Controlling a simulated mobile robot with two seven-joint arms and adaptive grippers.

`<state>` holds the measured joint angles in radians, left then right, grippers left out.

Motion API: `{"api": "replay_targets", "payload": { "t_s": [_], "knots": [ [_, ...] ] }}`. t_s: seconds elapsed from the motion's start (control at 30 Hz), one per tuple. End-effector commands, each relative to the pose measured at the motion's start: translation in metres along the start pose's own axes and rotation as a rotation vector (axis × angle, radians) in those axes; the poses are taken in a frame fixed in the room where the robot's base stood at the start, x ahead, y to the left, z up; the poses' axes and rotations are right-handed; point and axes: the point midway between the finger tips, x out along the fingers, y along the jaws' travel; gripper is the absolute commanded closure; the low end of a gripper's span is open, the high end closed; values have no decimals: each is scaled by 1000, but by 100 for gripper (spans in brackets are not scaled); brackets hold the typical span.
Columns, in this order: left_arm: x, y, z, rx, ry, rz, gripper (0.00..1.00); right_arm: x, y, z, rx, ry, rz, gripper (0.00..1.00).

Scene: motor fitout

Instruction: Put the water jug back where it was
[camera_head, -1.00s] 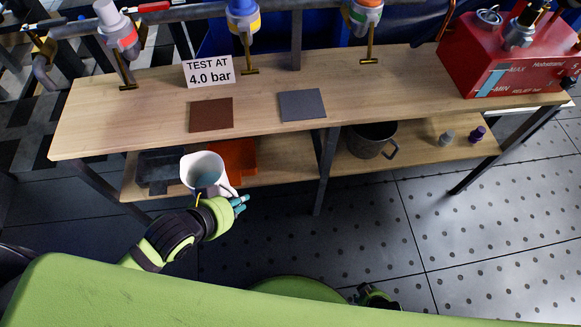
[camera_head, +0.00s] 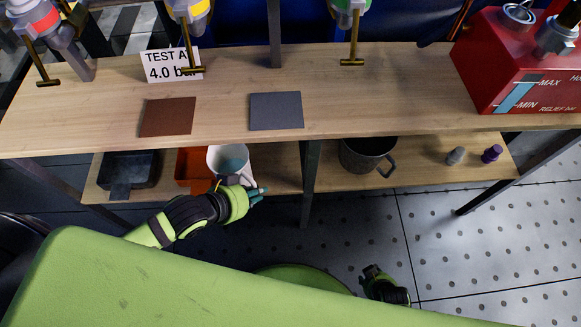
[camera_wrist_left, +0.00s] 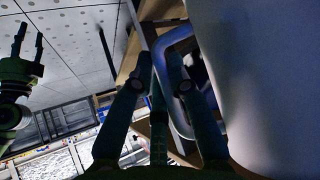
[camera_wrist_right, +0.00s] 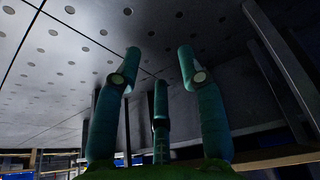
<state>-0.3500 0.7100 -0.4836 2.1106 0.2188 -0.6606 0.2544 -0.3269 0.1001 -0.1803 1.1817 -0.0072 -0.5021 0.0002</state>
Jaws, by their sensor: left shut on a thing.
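The white water jug (camera_head: 238,178) is at the lower shelf's left bay, in front of and right of the orange tray. Bluish liquid shows inside it. My left gripper (camera_head: 258,191) is shut on its handle. In the left wrist view, the jug's pale wall (camera_wrist_left: 270,90) fills the right side and the handle (camera_wrist_left: 166,42) passes between my fingers (camera_wrist_left: 158,68). I cannot tell whether the jug's base touches the shelf. My right gripper (camera_head: 372,271) is low over the floor, away from the jug; its fingers (camera_wrist_right: 159,55) are spread and empty in its wrist view.
The lower shelf (camera_head: 280,165) also holds a dark tray (camera_head: 128,165), an orange tray (camera_head: 190,165), a grey metal pot (camera_head: 362,157) and two small bottles, grey (camera_head: 456,156) and purple (camera_head: 492,153). The bench top (camera_head: 350,95) is above; a leg (camera_head: 310,170) stands right of the jug.

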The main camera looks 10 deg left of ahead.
Motion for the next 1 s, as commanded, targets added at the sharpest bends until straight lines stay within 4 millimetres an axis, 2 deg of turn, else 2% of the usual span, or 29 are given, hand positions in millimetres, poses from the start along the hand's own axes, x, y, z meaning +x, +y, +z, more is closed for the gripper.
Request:
{"api": "replay_targets", "payload": {
  "t_s": [0.03, 0.2, 0.57, 0.63, 0.87, 1.0],
  "knots": [
    [10, 0, -14, 4, 13, -1, 100, 1, 0, 0, 2, -4, 0, 60],
    [41, 0, -44, 2, 12, -1, 100, -1, -2, 1, 5, -23, -2, 60],
    [94, 1, -97, 4, 8, 1, 100, -7, -4, 4, 13, -67, -6, 60],
    [103, 1, -83, 2, -2, 0, 100, -9, -6, 5, 16, -83, -8, 60],
    [115, 0, -71, 3, 3, 0, 100, -16, -7, 7, 21, -114, -11, 60],
    [129, 0, -56, 3, 1, 0, 100, -21, -9, 8, 25, -137, -14, 60]
  ]
}}
